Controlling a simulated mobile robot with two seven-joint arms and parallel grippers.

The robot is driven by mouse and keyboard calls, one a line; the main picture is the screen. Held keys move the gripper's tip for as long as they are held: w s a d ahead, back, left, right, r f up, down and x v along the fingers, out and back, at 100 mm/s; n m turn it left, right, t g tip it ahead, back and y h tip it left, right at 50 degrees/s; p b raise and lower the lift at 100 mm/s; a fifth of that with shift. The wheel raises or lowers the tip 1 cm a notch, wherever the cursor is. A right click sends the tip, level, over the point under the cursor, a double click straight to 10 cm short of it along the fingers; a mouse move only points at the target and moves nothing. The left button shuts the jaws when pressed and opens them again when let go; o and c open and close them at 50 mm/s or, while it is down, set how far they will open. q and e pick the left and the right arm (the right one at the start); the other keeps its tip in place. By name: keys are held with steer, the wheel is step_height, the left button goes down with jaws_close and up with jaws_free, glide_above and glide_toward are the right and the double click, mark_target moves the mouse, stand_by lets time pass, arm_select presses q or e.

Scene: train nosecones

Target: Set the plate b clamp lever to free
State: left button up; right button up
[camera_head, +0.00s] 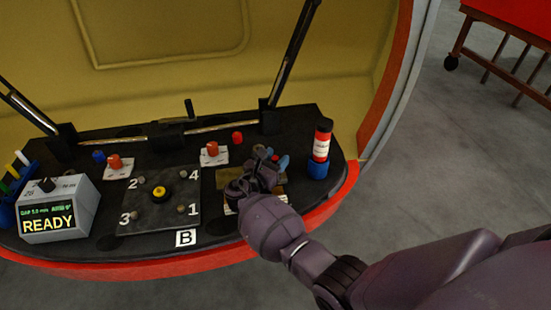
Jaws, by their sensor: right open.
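Plate b (150,209) is a dark square plate on the black bench, with corners numbered 1 to 4, a yellow and black knob (159,193) at its centre and a "B" label in front. A red knob on a white card (115,163) stands behind its left side, and another red knob on a white card (211,151) behind its right side. I cannot tell which is its clamp lever or how it is set. My right gripper (262,163) is open, to the right of plate b, over a brass-coloured plate (280,196) that it partly hides. My left gripper is out of view.
A grey box reading "READY" (57,210) stands at the left. A red bottle in a blue holder (318,169) stands right of my gripper. Small blue and red parts lie close by the gripper. Black struts rise at the back.

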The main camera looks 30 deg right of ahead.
steer(key=p+v, duration=0.1)
steer(key=v, duration=0.9)
steer(key=shift+s+a, duration=0.2)
steer(key=shift+a, duration=0.2)
steer(key=shift+f, duration=0.1)
steer(key=shift+a, duration=0.1)
